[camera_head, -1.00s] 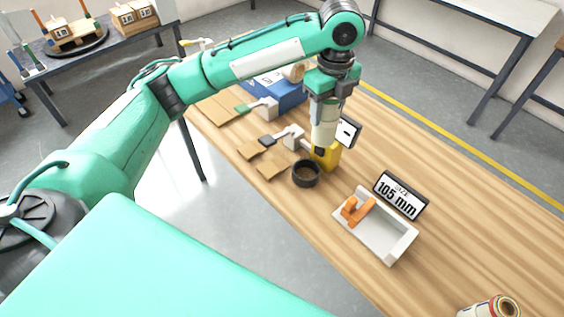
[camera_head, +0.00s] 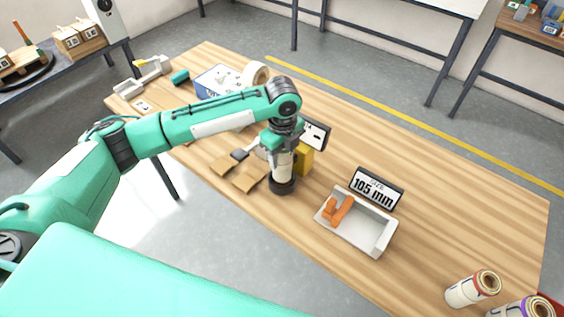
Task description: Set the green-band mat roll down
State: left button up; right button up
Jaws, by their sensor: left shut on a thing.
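My left gripper (camera_head: 285,140) points down over the middle of the wooden table and is shut on the upper part of an upright cream-white roll (camera_head: 282,168). The fingers cover the roll's top, and I cannot make out a green band on it. The roll's lower end is at a round black cup (camera_head: 283,187) on the table and appears to stand in it, though the cup's inside is hidden. My right gripper is not in view.
A yellow block (camera_head: 304,160) and a dark sign (camera_head: 315,132) stand close behind the roll. To the right are a white tray (camera_head: 381,239) with an orange piece (camera_head: 338,210) and a "105 mm" sign (camera_head: 376,188).

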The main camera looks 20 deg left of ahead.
aim_at(282, 165)
pick_arm(q)
jog(key=shift+f, duration=0.55)
notch_tip(282, 165, down, 3)
jog(key=shift+f+p, duration=0.2)
jog(key=shift+p, duration=0.15)
jog(key=shift+f, duration=0.1)
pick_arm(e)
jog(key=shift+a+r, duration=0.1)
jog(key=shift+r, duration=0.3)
pick_arm(q)
jog(key=shift+f, duration=0.1)
jog(key=o, duration=0.8)
